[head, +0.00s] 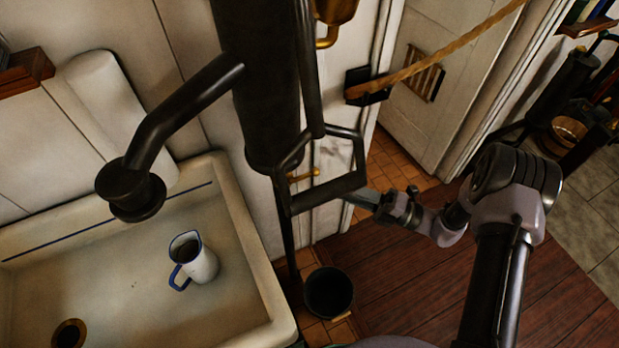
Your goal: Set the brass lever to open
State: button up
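A small brass lever (305,175) shows beside the black pump column, partly hidden by the dark frame of the pump handle. It looks roughly level, pointing right; I cannot tell which setting this is. My gripper (358,198) is to the right of the lever and a little lower in the picture, pointing left towards it, close to the dark handle frame. Its fingertips are small and partly lost against the frame, so I cannot tell whether they are open or shut. I see no contact with the lever.
The black pump (265,100) with its spout (180,115) stands over a pale sink (235,215). A white jug (197,262) stands in the sink. A dark bucket (328,292) is on the floor. A rope (440,48) crosses the doorway. Wooden floor is clear at right.

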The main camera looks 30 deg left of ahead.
aim_at(300, 178)
jog(key=s+a+r+b, duration=0.1)
jog(key=a, duration=0.9)
jog(key=shift+s+a+r, duration=0.15)
jog(key=shift+a+r, duration=0.05)
jog(key=shift+r, duration=0.05)
jog(key=shift+c, duration=0.4)
grip_shut()
dwell(0.5)
